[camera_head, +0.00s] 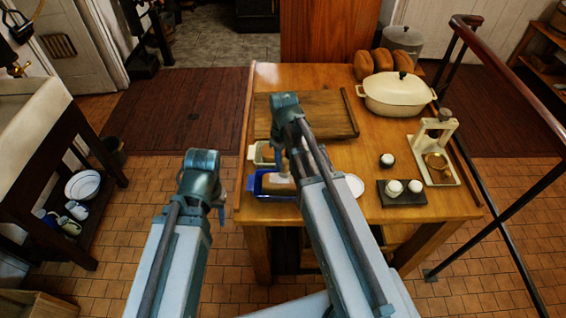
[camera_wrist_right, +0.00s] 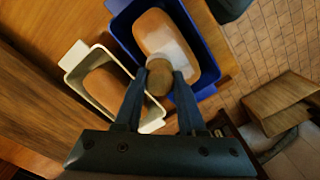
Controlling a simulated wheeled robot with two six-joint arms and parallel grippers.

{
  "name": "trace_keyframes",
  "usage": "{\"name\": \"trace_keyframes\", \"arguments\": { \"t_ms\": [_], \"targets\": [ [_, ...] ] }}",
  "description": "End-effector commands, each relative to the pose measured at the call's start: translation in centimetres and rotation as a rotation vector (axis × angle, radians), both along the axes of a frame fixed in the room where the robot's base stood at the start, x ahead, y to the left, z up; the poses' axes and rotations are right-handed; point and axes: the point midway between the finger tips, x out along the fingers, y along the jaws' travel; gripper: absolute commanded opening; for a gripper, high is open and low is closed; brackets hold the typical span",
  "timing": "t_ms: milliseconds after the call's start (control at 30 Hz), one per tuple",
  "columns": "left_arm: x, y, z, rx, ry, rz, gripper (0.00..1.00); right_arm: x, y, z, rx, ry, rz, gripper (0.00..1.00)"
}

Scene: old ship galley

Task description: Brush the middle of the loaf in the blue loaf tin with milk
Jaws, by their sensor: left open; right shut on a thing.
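The blue loaf tin (camera_head: 259,190) stands at the table's left front edge with a brown loaf (camera_head: 280,184) in it. In the right wrist view the blue tin (camera_wrist_right: 124,27) holds the loaf (camera_wrist_right: 155,30), which has a pale, whitish patch across its middle. My right gripper (camera_wrist_right: 158,80) is shut on the round wooden handle of a brush (camera_wrist_right: 159,78), seen end-on over the loaf's near side. The bristles are hidden, so contact cannot be told. My left gripper (camera_head: 221,208) is open and empty, left of the table.
A cream tin (camera_wrist_right: 75,57) with another loaf stands beside the blue tin. A white dish (camera_head: 354,185) is partly hidden by my right arm. A wooden board (camera_head: 335,115), a cream casserole (camera_head: 395,97) and a dark tray (camera_head: 401,199) are also on the table.

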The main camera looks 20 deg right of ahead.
Motion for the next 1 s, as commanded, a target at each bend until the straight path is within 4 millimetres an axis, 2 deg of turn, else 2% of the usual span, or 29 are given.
{"name": "trace_keyframes", "arguments": {
  "t_ms": [300,533,1000],
  "targets": [
    [0.0,0.0,-0.2,0.0,0.0,0.0,0.5,-0.5,-1.4,-0.2,0.0,0.0,0.0,0.0],
    [0.0,0.0,-0.2,0.0,0.0,0.0,0.5,-1.1,-1.3,-0.2,-0.001,0.001,0.0,0.0],
    [0.0,0.0,0.0,0.0,0.0,0.0,0.5,-4.4,-0.1,0.0,0.0,0.001,0.0,0.0]
  ]
}}
